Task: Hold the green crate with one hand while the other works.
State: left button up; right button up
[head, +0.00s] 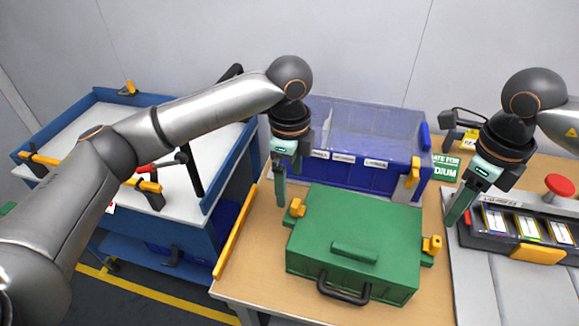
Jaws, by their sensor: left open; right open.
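The green crate (370,226) is a closed box with a lid, a raised green grip on top, a black handle at the front and yellow latches at both sides. It sits on the wooden table. My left gripper (281,196) is open and points down just beyond the crate's left back corner, apart from it as far as I can tell. My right gripper (457,212) is open and points down to the right of the crate, near the black tray's left end. Neither gripper holds anything.
A blue bin (387,178) with a clear lid stands behind the crate. A black tray (490,240) with several pouch cells and a red button (560,186) is at the right. A blue cart (75,115) stands left. The wooden table (250,270) has a yellow left edge strip.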

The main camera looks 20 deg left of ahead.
aim_at(289, 211)
pick_arm(q)
notch_tip(289, 211, down, 9)
jog(key=shift+f, duration=0.2)
dwell(0.3)
grip_shut()
dwell(0.7)
